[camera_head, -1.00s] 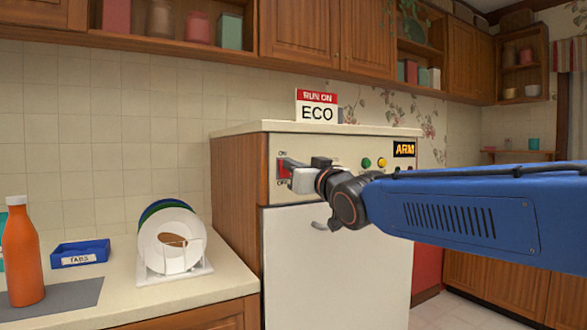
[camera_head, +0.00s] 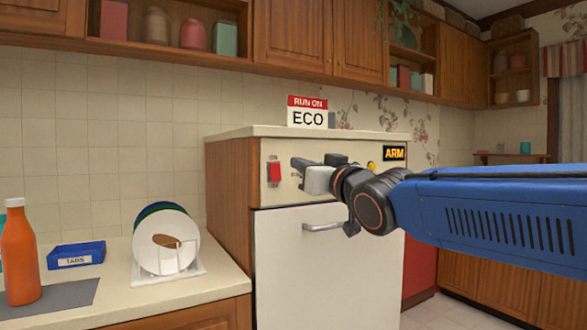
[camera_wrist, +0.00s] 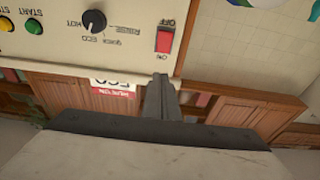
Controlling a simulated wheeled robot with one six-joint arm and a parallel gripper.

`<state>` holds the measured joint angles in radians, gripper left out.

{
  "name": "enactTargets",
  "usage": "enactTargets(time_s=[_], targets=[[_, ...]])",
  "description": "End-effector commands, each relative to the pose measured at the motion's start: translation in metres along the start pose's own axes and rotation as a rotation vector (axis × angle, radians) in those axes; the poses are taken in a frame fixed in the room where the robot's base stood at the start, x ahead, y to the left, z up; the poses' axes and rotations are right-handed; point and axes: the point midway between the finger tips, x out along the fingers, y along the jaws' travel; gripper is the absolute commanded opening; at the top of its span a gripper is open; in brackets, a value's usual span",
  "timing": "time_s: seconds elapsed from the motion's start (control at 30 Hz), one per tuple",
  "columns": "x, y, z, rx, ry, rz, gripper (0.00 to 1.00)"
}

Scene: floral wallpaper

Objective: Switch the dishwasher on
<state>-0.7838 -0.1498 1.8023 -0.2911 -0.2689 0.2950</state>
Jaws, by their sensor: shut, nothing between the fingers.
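The white dishwasher (camera_head: 325,270) stands in a wooden surround, with a control panel along its top. A red rocker switch (camera_head: 274,172) sits at the panel's left; it also shows in the wrist view (camera_wrist: 164,41), upside down, between ON and OFF labels. I cannot tell which end is pressed in. My gripper (camera_head: 297,163) is shut and empty, in front of the panel just right of the switch and apart from it. Its fingers (camera_wrist: 158,92) point at the panel in the wrist view. A black dial (camera_wrist: 94,20) and a green START button (camera_wrist: 34,27) also show there.
A sign reading RUN ON ECO (camera_head: 308,112) stands on top of the dishwasher. A handle (camera_head: 322,227) sits below my gripper. On the left counter are an orange bottle (camera_head: 20,255), a blue TABS tray (camera_head: 76,262) and a plate rack (camera_head: 168,277).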

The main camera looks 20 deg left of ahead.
Motion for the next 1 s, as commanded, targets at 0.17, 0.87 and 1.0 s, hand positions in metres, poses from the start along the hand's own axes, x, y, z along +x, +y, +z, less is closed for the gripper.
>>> enactTargets(time_s=[0.17,0.87,1.0], targets=[[-0.025,0.0,-0.01,-0.001,0.002,0.0,0.0],[-0.044,0.0,-0.016,0.0,0.0,0.0,0.0],[-0.049,0.007,-0.012,-0.002,-0.014,0.015,0.0]])
